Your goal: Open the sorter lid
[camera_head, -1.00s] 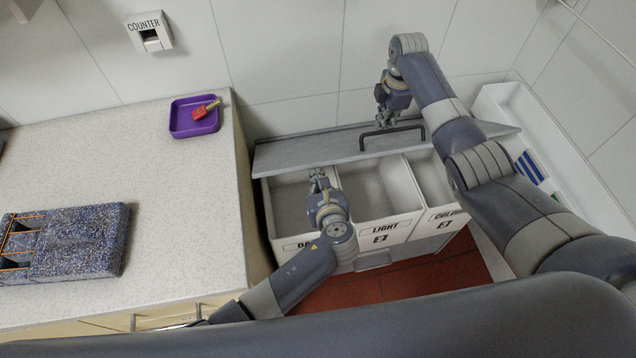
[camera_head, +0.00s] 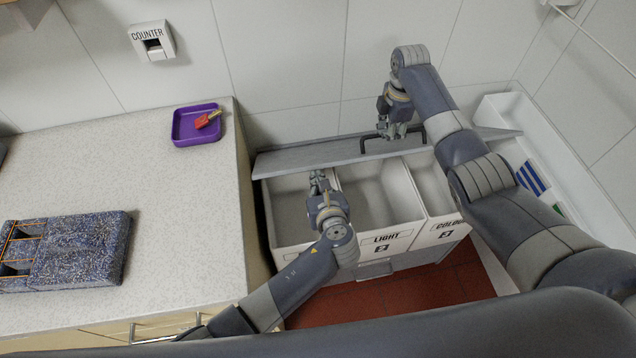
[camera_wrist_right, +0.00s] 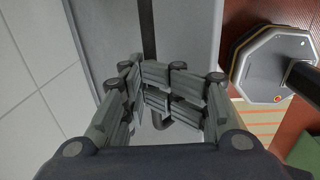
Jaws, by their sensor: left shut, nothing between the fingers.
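The sorter (camera_head: 372,262) is a white unit with several open-topped bins; the middle bin reads LIGHT (camera_head: 388,238). Its grey lid (camera_head: 310,157) is raised along the back edge, and the bins are exposed below it. A dark bar handle (camera_head: 365,143) is on the lid. My right gripper (camera_head: 392,133) is at the handle. In the right wrist view its fingers (camera_wrist_right: 155,98) curl close together over the dark bar (camera_wrist_right: 148,30); whether they grip it is unclear. My left gripper (camera_head: 318,176) is shut and empty above the left bin (camera_head: 288,205), below the lid's front edge.
A pale counter (camera_head: 170,200) stands left of the sorter, with a purple tray (camera_head: 181,138) holding a red item and a speckled stone block (camera_head: 85,250). A white trough (camera_head: 500,103) lies to the right. The tiled wall (camera_head: 280,60) is close behind.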

